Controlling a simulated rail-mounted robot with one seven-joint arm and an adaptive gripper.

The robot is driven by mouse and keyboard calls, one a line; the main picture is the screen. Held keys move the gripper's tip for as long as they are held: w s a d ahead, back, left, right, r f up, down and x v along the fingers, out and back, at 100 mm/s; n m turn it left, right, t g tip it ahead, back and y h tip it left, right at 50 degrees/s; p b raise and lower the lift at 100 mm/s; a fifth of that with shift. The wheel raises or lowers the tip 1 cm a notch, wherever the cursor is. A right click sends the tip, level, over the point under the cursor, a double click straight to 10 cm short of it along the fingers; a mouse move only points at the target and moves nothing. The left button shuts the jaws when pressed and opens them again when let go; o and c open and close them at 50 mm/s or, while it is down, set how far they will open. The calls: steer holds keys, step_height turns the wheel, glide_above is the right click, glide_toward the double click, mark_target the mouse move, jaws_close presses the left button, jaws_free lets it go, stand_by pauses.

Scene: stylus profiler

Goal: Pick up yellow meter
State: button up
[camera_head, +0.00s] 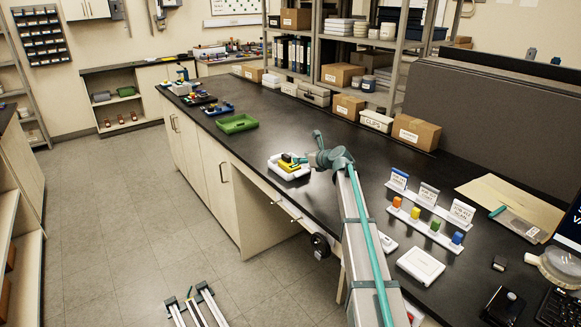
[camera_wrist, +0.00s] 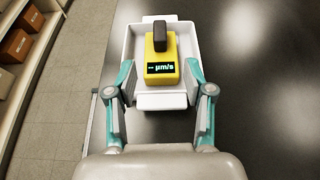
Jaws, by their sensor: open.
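The yellow meter (camera_wrist: 161,80) lies in a white tray (camera_wrist: 134,38) in the wrist view. It has a dark display reading "µm/s" and a black part on its far end. In the head view the yellow meter (camera_head: 286,159) sits in the white tray (camera_head: 291,177) near the bench's front edge. My gripper (camera_wrist: 160,84) is open, with its teal and grey fingers on the left and right of the tray's near end. In the head view my gripper (camera_head: 309,160) is beside the tray, on its right. I cannot tell whether the fingers touch the tray.
A green tray (camera_head: 236,123) stands farther left on the black bench (camera_head: 240,150). Cardboard boxes (camera_head: 416,132) line the back. A rack with colored blocks (camera_head: 415,214) and a white lidded box (camera_head: 420,265) are to the right. Bench between the trays is clear.

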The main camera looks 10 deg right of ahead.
mark_target(290, 157)
steer(key=p+x, duration=0.1)
steer(key=x, duration=0.3)
steer(key=shift+w, duration=0.25)
steer(key=shift+p+x, duration=1.05)
steer(key=shift+x, duration=2.05)
steer(key=shift+s+f, duration=0.1)
steer(key=shift+f, duration=0.05)
jaws_close()
